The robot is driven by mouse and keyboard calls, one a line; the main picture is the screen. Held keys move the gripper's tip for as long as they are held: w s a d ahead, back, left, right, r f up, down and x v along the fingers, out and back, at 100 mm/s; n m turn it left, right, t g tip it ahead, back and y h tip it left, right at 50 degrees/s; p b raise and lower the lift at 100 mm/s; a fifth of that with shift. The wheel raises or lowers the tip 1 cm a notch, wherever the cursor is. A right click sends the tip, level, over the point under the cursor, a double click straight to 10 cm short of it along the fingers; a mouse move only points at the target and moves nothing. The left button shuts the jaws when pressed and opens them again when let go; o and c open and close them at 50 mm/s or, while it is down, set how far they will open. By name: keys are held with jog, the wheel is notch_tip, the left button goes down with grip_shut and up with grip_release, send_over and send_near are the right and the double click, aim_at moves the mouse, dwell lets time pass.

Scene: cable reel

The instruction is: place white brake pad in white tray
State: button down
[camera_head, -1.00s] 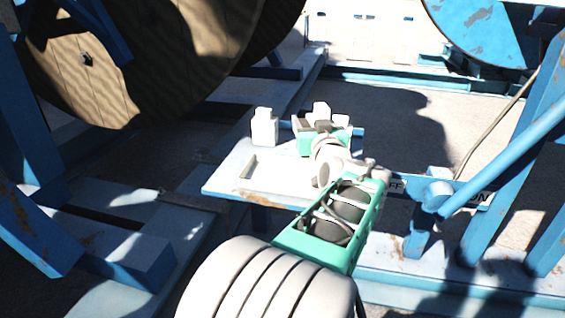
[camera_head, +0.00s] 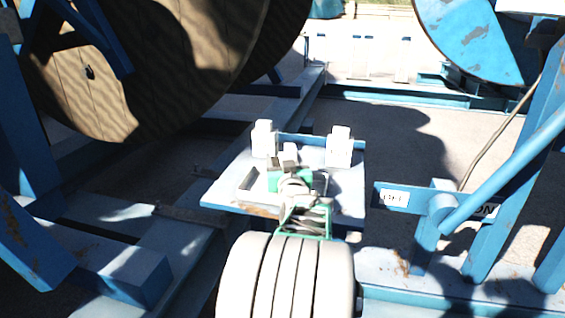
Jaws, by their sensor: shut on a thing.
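A small white block, which looks like the white brake pad (camera_head: 290,151), shows at the far end of my gripper (camera_head: 288,163). My gripper is shut on it, though the fingertips are mostly hidden by my own wrist. The pad is over the pale platform, between two taller white blocks. What looks like the white tray (camera_head: 243,190) is low and pale, at the platform's left side, with a dark shadowed strip along it. My gripper and arm cover its right part. I cannot tell whether the pad touches anything below.
One upright white block (camera_head: 263,140) stands at the platform's back left, another (camera_head: 339,147) at its back right. A blue post frame (camera_head: 430,220) stands close on the right. A large wooden cable reel (camera_head: 130,60) rises at the left.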

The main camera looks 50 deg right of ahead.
jog(key=shift+r, duration=0.1)
jog(key=c, duration=0.8)
grip_release()
jog(key=shift+f, duration=0.25)
jog(key=o, duration=0.5)
jog(key=shift+r, duration=0.1)
jog(key=shift+s+a+r, duration=0.1)
jog(key=shift+r, duration=0.05)
jog(key=p+v, duration=0.1)
jog(key=v, duration=1)
jog(key=shift+s+a, duration=0.25)
jog(key=shift+a, duration=0.05)
